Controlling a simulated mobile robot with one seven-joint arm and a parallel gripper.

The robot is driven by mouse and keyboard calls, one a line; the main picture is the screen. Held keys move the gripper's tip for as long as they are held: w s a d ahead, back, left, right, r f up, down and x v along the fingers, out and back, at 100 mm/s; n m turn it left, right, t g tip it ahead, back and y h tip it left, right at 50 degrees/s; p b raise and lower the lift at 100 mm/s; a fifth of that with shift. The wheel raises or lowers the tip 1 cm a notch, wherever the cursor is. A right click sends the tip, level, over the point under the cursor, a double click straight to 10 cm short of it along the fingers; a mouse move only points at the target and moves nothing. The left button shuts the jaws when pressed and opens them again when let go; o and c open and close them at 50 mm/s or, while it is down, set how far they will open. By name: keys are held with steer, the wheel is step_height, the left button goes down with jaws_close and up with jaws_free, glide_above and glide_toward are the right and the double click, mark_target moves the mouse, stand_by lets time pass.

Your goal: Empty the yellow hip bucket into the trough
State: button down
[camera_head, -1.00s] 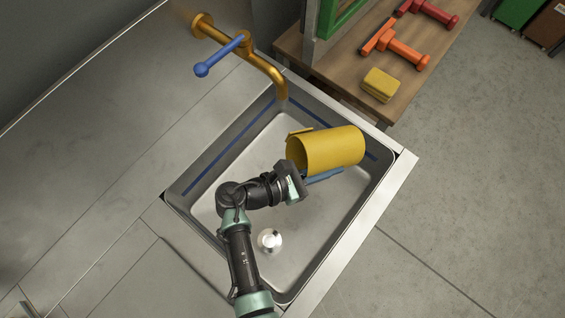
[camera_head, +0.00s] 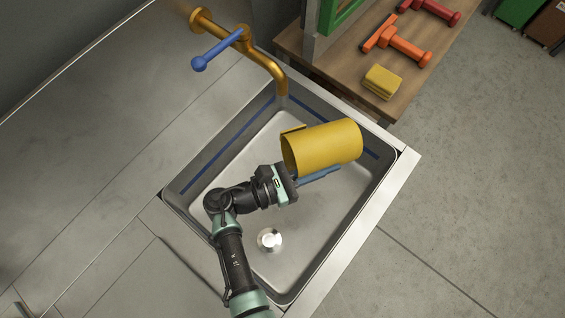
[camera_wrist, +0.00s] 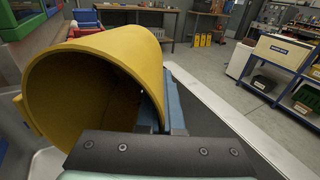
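The yellow hip bucket (camera_head: 325,146) is held in the air over the steel trough (camera_head: 340,218), lying on its side. Its mouth points to the left and down in the head view. My gripper (camera_head: 320,175) is at the bucket's lower side, with a blue finger along the wall, and is shut on it. In the wrist view the bucket (camera_wrist: 120,55) shows its open mouth and part of a bare inner wall. The far end inside is in shadow, and whether anything is left in it cannot be told. The blue finger (camera_wrist: 178,100) is beside the wall.
A brass tap (camera_head: 265,62) with a blue lever reaches over the trough's far corner. A white drain piece (camera_head: 269,240) sits on the trough floor. A wooden bench (camera_head: 400,85) behind holds a yellow sponge (camera_head: 382,82) and orange and red tools.

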steer(key=shift+r+h+b, duration=0.25)
steer(key=shift+h+b, duration=0.05)
steer(key=shift+h, duration=0.2)
steer(key=shift+s+a+r+t+h+b, duration=0.15)
steer(key=shift+a+r+t+h+b, duration=0.2)
steer(key=shift+t+h+b, duration=0.2)
stand_by(0.6)
steer(key=shift+s+a+r+h+b, duration=0.15)
steer(key=shift+a+h+b, duration=0.1)
steer(key=shift+h+b, duration=0.2)
steer(key=shift+s+a+r+t+h, duration=0.1)
steer(key=shift+a+r+t+h, duration=0.15)
steer(key=shift+h, duration=0.05)
steer(key=shift+d, duration=0.1)
stand_by(0.8)
